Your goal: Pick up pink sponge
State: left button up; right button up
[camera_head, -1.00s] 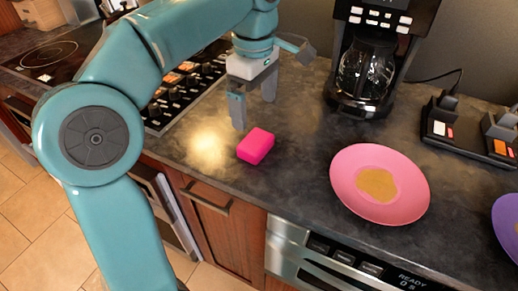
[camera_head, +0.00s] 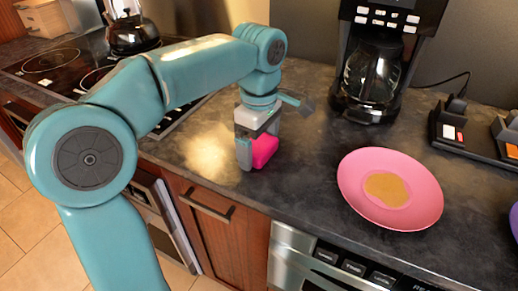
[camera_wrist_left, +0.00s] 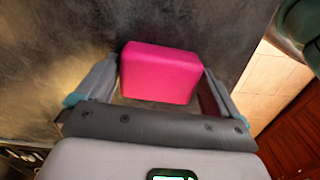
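The pink sponge (camera_head: 264,151) lies on the dark counter (camera_head: 300,190) near its front edge. My left gripper (camera_head: 256,160) is down at the counter with its fingers on either side of the sponge. In the left wrist view the sponge (camera_wrist_left: 160,73) sits between the two spread fingers of the left gripper (camera_wrist_left: 160,85). A narrow gap shows at the left finger; the right finger is close to the sponge, and contact there cannot be told. My right gripper is not in view.
A pink plate (camera_head: 423,200) with a tan patch lies to the right. A coffee maker (camera_head: 372,75) stands behind, and a black rack (camera_head: 468,135) stands at the right. A stove with a kettle (camera_head: 131,30) is at the left. The counter between sponge and plate is clear.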

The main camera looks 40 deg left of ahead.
aim_at(259, 143)
pick_arm(q)
jog(key=c, duration=0.5)
notch_tip(259, 143, up, 20)
jog(key=p, duration=0.8)
